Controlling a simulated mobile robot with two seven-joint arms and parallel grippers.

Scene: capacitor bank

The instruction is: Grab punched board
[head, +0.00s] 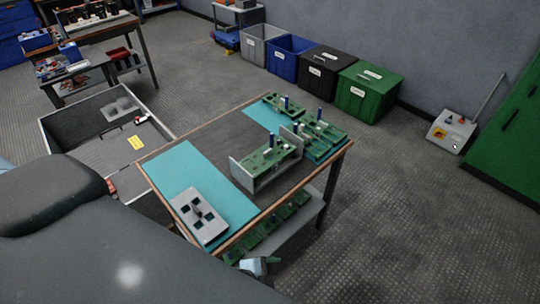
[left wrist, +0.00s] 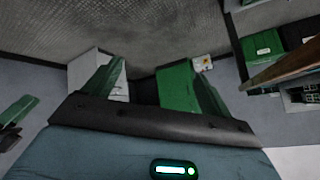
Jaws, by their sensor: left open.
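The punched board (head: 183,206), a light grey plate with several dark square holes, lies flat on the teal mat at the near left end of the worktable (head: 222,252). A small dark upright piece shows near its middle. My left gripper (head: 263,266) is low beside the table's near edge, right of the board and apart from it. In the left wrist view its two green fingers (left wrist: 155,68) are spread with nothing between them. The board is not seen in that view. My right gripper is not in view.
A grey holder with a green circuit board (head: 268,162) stands mid-table, with more green boards (head: 318,135) behind it. A lower shelf (head: 290,228) holds green boards. An open grey bin (head: 62,128) stands left of the table.

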